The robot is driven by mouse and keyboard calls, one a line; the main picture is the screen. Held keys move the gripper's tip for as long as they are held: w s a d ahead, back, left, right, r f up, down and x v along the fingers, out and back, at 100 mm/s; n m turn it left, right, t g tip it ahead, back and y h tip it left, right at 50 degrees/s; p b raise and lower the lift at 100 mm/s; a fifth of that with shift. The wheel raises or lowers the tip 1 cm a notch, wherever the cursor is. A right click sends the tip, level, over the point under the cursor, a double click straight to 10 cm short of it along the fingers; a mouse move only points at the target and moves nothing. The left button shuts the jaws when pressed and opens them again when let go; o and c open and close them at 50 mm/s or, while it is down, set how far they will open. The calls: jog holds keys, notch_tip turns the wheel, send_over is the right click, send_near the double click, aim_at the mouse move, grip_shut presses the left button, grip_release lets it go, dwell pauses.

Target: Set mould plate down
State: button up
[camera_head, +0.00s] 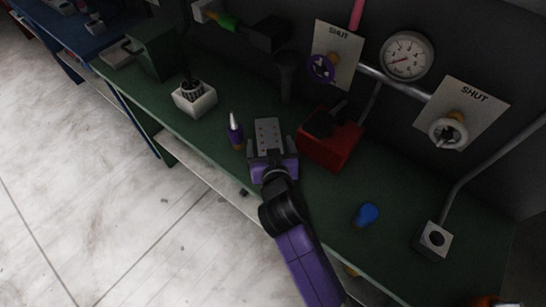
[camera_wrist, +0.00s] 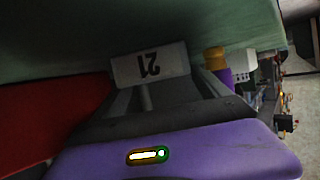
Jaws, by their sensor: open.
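The mould plate (camera_head: 268,129) is a grey block with small orange marks on top. It appears to rest on the green bench (camera_head: 208,130). In the wrist view the fingers (camera_wrist: 165,88) are apart and reach toward the plate's numbered face. Whether a finger touches the plate cannot be told.
A red box (camera_head: 331,147) stands close on the right. A white pot (camera_head: 194,99) is further left, a blue object (camera_head: 366,215) to the right. A dark post (camera_head: 286,78) stands behind.

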jog(key=b+v, duration=0.1)
jog(key=v, duration=0.9)
jog(key=shift+s, duration=0.15)
jog(key=shift+o, duration=0.4)
jog(key=shift+s+d+r, duration=0.1)
jog(key=shift+s, duration=0.15)
jog(key=shift+d, duration=0.3)
jog(key=w, duration=0.1)
jog(key=b, duration=0.1)
jog(key=w, duration=0.1)
jog(key=shift+w+d+f+m+h+b, duration=0.3)
jog(key=shift+w+d+f+m+b, duration=0.1)
jog(key=a, duration=0.1)
jog(key=w+a+f, duration=0.1)
jog(key=a, duration=0.1)
jog(key=shift+w+f+n, duration=0.2)
jog(key=shift+w+n, duration=0.15)
jog(key=shift+n, duration=0.05)
jog(key=x, duration=0.7)
jog(key=shift+w+d+f+p, duration=0.1)
jog(key=shift+d+p, duration=0.2)
jog(key=shift+p, duration=0.1)
